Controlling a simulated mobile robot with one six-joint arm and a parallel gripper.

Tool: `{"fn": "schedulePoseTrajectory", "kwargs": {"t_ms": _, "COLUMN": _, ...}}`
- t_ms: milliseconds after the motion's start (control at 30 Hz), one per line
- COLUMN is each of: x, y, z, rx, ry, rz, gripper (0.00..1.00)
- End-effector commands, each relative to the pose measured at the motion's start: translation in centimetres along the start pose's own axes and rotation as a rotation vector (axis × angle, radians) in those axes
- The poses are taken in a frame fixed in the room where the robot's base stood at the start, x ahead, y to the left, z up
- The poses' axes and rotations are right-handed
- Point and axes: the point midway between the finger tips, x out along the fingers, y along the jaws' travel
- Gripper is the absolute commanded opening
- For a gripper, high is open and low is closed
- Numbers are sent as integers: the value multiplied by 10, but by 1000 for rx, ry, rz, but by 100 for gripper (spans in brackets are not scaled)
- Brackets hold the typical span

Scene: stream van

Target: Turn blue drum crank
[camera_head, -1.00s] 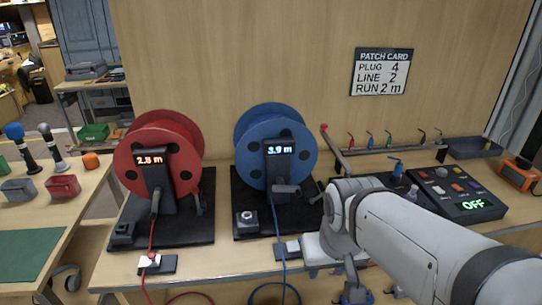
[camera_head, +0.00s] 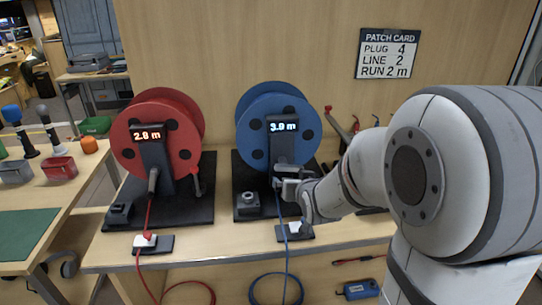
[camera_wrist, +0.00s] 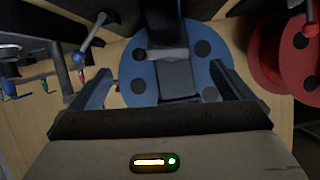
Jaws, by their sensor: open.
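The blue drum (camera_head: 262,125) stands upright on a black base behind a dark post with a lit display (camera_head: 283,127), which seems to read 3.9 m. In the wrist view the blue drum (camera_wrist: 140,80) fills the upper middle. Contact cannot be told.
A red drum (camera_head: 160,150) reading 2.8 m stands to the left. A blue cable (camera_head: 286,250) hangs from the blue drum over the table edge. A patch card (camera_head: 386,53) on the wall reads plug 4, line 2, run 2 m. My arm covers the right side.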

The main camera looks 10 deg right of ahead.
Motion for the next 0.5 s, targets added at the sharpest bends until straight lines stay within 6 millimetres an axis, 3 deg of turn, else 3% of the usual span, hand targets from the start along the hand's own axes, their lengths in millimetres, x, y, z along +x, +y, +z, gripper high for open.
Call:
{"fn": "schedulePoseTrajectory", "kwargs": {"t_ms": 33, "x": 21, "y": 2, "z": 10, "rx": 11, "ry": 65, "rz": -6, "gripper": 100}}
{"fn": "schedulePoseTrajectory", "kwargs": {"t_ms": 200, "x": 53, "y": 2, "z": 5, "rx": 43, "ry": 286, "rz": -37, "gripper": 100}}
{"fn": "schedulePoseTrajectory", "kwargs": {"t_ms": 500, "x": 67, "y": 2, "z": 0, "rx": 65, "ry": 443, "rz": -66, "gripper": 100}}
